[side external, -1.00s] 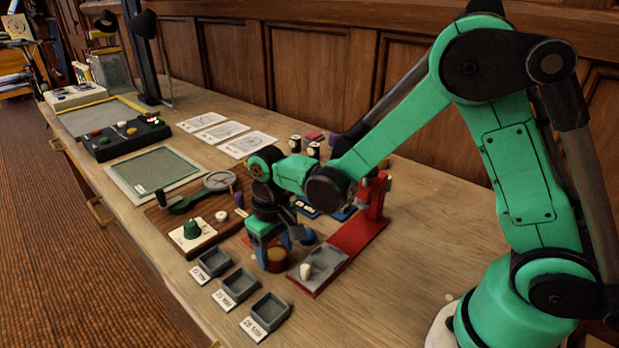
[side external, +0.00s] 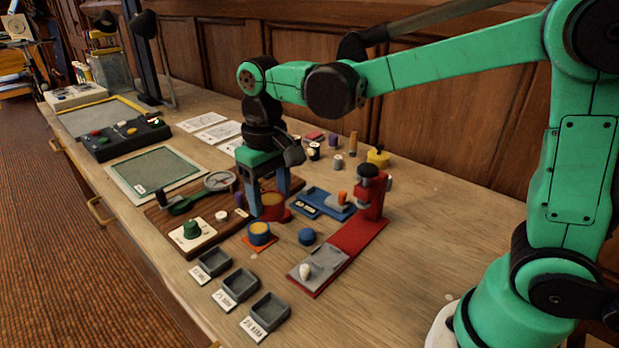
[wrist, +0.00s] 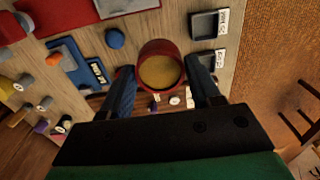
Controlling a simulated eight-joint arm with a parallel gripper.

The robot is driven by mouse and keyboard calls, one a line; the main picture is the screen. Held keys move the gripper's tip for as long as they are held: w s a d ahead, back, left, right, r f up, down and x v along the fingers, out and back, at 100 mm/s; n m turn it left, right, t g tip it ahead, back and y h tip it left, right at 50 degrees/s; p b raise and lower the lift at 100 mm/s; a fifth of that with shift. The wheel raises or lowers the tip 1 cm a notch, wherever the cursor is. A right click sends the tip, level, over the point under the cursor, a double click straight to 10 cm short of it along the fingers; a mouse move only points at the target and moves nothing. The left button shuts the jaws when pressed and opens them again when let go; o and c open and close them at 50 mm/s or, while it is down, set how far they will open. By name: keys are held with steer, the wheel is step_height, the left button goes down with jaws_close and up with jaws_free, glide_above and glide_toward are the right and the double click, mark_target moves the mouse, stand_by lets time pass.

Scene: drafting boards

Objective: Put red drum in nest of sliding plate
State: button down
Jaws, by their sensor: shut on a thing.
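My gripper (side external: 268,199) is shut on the red drum (side external: 272,210), which has an ochre top, and holds it above the bench. In the wrist view the red drum (wrist: 160,71) sits between the two fingers of my gripper (wrist: 161,78), its round top facing the camera. The sliding plate (side external: 325,258) is grey, with a small white knob, on the front end of the long red base, to the right of and nearer than my gripper. Its grey surface shows partly at the top of the wrist view (wrist: 122,5). I cannot make out its nest clearly.
A blue drum (side external: 260,233) with an ochre top stands on an orange mat just below my gripper. A blue ball (side external: 306,236) lies between it and the red base. A red upright post (side external: 371,195) rises at the base's back end. Grey trays (side external: 241,283) line the front.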

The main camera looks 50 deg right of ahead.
mark_target(272, 199)
step_height(272, 199, up, 8)
steer(key=shift+f, duration=0.25)
steer(key=shift+d, duration=0.15)
steer(key=s+d+f, duration=0.2)
steer(key=f, duration=0.2)
steer(key=s+d+f, duration=0.1)
steer(key=s+f, duration=0.1)
steer(key=f, duration=0.2)
steer(key=s+d+f, duration=0.2)
steer(key=f, duration=0.2)
steer(key=shift+d, duration=0.3)
steer(key=shift+s+f, duration=0.15)
steer(key=shift+f, duration=2)
steer(key=shift+f, duration=0.65)
